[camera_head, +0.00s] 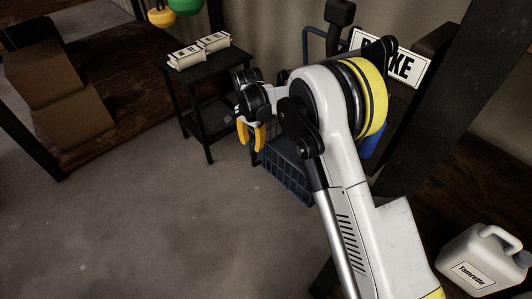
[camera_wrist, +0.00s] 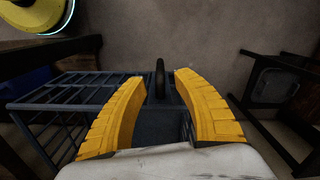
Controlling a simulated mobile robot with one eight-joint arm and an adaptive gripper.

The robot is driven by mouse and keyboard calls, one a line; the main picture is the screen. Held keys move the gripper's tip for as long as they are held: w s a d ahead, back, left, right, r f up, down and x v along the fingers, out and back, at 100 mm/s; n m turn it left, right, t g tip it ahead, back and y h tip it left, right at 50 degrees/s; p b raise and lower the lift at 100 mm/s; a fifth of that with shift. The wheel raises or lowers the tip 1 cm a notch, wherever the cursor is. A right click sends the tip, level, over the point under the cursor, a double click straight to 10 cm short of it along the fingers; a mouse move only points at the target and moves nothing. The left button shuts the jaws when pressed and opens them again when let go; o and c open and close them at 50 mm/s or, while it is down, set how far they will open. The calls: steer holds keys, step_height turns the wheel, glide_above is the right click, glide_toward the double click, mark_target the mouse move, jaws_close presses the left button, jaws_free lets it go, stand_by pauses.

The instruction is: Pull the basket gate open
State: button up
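The basket (camera_head: 287,180) is a dark blue-grey wire cage in the head view, partly hidden behind my arm. Its bars (camera_wrist: 75,92) fill the left of the wrist view. A dark upright handle (camera_wrist: 160,72) shows there between my fingertips, above a dark flat panel (camera_wrist: 160,124). I cannot tell for sure which part is the gate. My gripper (camera_wrist: 161,78) has yellow fingers spread apart, with a gap on each side of the handle. In the head view my gripper (camera_head: 250,138) points down at the basket's upper left.
A small black table (camera_head: 208,68) with white boxes stands left of the basket. A sign (camera_head: 405,66) is behind my arm. A white jug (camera_head: 480,262) is at lower right. Brown boxes (camera_head: 60,95) are at far left. The floor at front left is clear.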

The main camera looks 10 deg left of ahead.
mark_target(253, 162)
step_height(253, 162, down, 11)
steer(key=b, duration=0.4)
steer(key=shift+r, duration=0.15)
jaws_close()
